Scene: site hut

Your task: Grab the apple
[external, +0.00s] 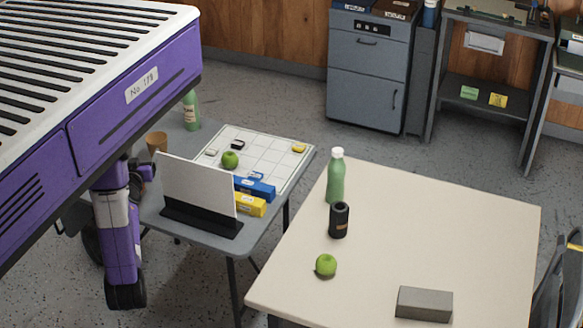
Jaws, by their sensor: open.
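Two green apples are in the external view. One apple (326,265) sits on the beige table, near its left front part, in front of a black can. The other apple (230,160) sits on a white gridded board on the grey table, behind a white upright panel. Nothing touches either apple as far as I can see. A purple arm section hangs at the left, beside the grey table and well apart from the apple on the beige table. I cannot make out my gripper or its fingers.
On the beige table (440,215) stand a green bottle (336,178), the black can (339,220) and a grey block (424,304). The grey table holds the white panel (198,183), the board (272,160), blue and yellow boxes, and another bottle (191,111). The beige table's right part is clear.

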